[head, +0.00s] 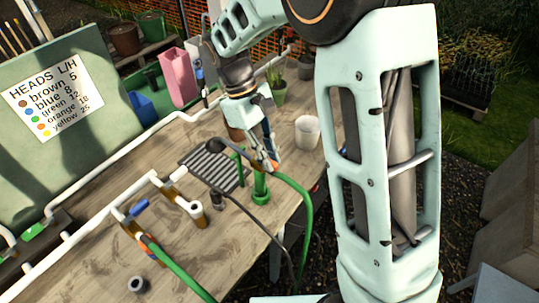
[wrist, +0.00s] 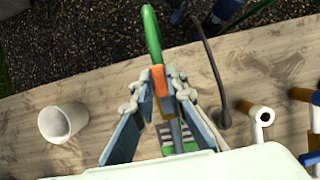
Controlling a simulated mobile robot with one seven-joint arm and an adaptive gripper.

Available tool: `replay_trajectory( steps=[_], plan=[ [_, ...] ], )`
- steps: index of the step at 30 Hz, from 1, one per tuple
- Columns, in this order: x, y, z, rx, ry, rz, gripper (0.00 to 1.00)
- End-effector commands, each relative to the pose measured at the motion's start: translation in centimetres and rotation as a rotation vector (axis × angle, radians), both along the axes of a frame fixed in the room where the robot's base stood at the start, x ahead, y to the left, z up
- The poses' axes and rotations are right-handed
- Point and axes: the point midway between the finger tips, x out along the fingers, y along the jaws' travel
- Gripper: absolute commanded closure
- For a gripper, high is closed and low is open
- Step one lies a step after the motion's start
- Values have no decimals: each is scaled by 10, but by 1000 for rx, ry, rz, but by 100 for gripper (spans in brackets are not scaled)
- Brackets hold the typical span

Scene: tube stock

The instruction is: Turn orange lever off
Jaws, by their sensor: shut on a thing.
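My gripper (head: 263,158) reaches down over the bench to the top of a green upright pipe fitting (head: 261,188). In the head view the fingers mostly hide the lever. A green hose (head: 304,195) curves away from the fitting; it also shows beyond the fingertips in the wrist view (wrist: 151,30). The lever's exact angle to the pipe is hard to tell.
A white cup (head: 307,133) stands right of the gripper. A dark slatted tray (head: 212,166) lies left of it. White pipework with a blue handle (head: 139,207) runs along the left of the wooden bench (head: 185,265). A sign board (head: 48,98) stands behind.

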Motion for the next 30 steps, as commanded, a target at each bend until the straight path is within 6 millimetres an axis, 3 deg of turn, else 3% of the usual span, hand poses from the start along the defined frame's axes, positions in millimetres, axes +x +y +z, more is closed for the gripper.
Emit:
replay_trajectory(
  steps=[10,11,15,25,30],
  plan=[
    [1,0,0,1,-2,-2,100],
    [1,0,0,1,-2,-2,84],
    [0,0,0,0,-1,-2,70],
    [1,1,3,1,-1,-1,70],
    [7,9,25,3,-5,1,70]
  ],
)
